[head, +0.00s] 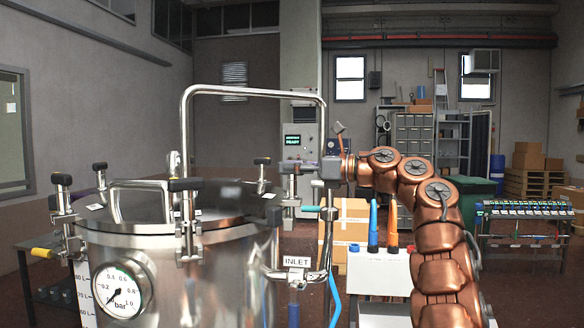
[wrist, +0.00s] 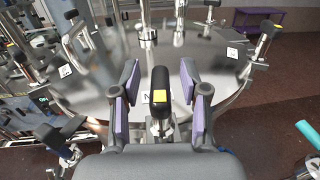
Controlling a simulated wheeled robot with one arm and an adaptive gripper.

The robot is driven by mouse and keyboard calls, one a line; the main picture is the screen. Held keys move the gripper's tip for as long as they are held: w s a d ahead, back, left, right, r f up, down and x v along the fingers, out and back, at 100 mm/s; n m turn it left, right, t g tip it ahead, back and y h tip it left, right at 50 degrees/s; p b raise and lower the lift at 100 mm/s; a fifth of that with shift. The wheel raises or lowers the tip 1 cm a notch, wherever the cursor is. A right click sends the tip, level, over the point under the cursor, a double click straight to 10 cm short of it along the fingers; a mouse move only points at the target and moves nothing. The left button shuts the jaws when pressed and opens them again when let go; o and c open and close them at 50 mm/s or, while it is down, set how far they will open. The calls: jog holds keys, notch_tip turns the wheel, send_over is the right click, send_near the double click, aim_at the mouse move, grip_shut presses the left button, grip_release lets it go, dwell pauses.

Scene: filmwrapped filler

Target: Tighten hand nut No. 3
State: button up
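A steel vessel with a flat round lid (head: 225,200) carries several clamp bolts with black T-shaped hand nuts around its rim. In the wrist view one black hand nut (wrist: 160,84) with a yellow mark stands upright between the two purple-padded fingers of my gripper (wrist: 160,75). The fingers are apart, with a visible gap on each side of the nut. A white label behind this nut is mostly hidden, so I cannot read its number. In the head view my gripper (head: 322,168) is at the lid's right edge, beside a hand nut (head: 294,168).
Other hand nuts (wrist: 266,30) stand along the rim. A tall pipe handle (head: 254,91) arches over the lid. An inlet valve with a teal lever (head: 311,208) sits below my gripper. A pressure gauge (head: 123,290) is on the vessel's front.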

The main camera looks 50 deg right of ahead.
grip_shut()
